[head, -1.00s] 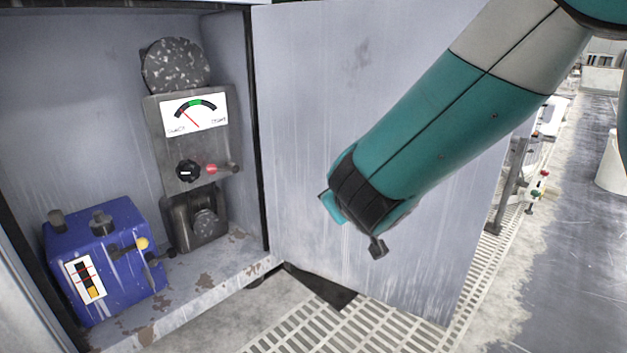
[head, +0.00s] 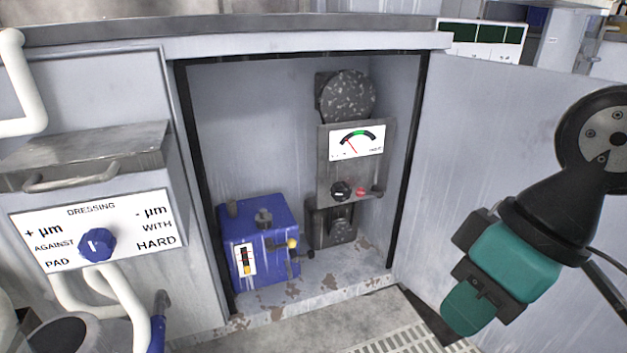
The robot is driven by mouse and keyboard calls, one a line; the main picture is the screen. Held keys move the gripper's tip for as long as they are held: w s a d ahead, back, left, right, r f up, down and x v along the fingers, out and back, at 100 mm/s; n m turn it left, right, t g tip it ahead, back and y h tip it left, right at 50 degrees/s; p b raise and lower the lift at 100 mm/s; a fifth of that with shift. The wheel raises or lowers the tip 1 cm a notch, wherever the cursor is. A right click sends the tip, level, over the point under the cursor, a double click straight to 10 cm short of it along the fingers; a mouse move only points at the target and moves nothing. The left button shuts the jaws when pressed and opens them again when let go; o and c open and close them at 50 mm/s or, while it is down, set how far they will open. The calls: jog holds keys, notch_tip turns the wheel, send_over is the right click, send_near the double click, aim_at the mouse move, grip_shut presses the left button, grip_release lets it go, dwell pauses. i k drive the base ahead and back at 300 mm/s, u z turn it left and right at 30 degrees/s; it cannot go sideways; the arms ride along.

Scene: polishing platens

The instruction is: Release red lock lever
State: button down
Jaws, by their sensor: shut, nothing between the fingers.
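The red lock lever (head: 361,191) is small and sits just right of a black knob (head: 340,192), below a dial gauge (head: 357,142) on a grey panel inside the open cabinet. The lever points to the right and has a dark end. My gripper (head: 468,306) is at the lower right, in front of the open door, pointing down and left. It is shut and empty, well apart from the lever and to its right.
A blue box (head: 262,262) with a yellow-knobbed lever (head: 292,243) stands on the cabinet floor at left. The open door (head: 522,135) bounds the right side. A dressing panel (head: 145,222) with white pipes stands left. The opening before the grey panel is clear.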

aim_at(359, 192)
jog(key=u, duration=0.15)
jog(key=i, duration=0.95)
jog(key=z, duration=0.65)
